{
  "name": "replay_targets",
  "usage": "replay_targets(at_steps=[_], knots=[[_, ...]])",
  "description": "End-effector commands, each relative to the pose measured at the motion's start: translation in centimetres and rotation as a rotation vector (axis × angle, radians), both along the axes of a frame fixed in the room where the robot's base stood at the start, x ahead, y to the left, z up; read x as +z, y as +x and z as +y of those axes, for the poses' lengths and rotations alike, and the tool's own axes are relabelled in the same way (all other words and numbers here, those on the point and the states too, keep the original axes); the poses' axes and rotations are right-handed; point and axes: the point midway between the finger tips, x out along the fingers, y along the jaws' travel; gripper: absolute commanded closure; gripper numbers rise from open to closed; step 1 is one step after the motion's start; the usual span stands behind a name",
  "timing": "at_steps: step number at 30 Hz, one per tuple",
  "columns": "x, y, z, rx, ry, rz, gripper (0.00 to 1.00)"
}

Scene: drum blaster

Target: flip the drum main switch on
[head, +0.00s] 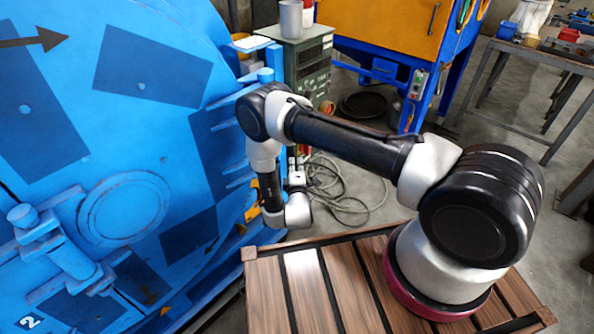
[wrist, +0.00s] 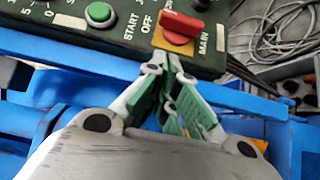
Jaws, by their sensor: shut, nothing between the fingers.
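A green START button (wrist: 100,13) sits left of the switch. A blue rail (wrist: 75,62) runs below the panel. In the head view, cables (head: 345,195) lie on the floor, and an orange-and-blue cabinet (head: 385,25) stands behind.

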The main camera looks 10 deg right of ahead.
Motion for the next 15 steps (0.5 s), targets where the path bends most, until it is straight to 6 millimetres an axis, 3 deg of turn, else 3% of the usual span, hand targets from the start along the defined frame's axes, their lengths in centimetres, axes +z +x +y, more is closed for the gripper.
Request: replay_targets(at_steps=[6, 15], knots=[[0.0, 4.4, -1.0, -0.002, 0.001, -0.001, 1.00], [0.0, 6.2, -3.7, 0.000, 0.000, 0.000, 1.00]])
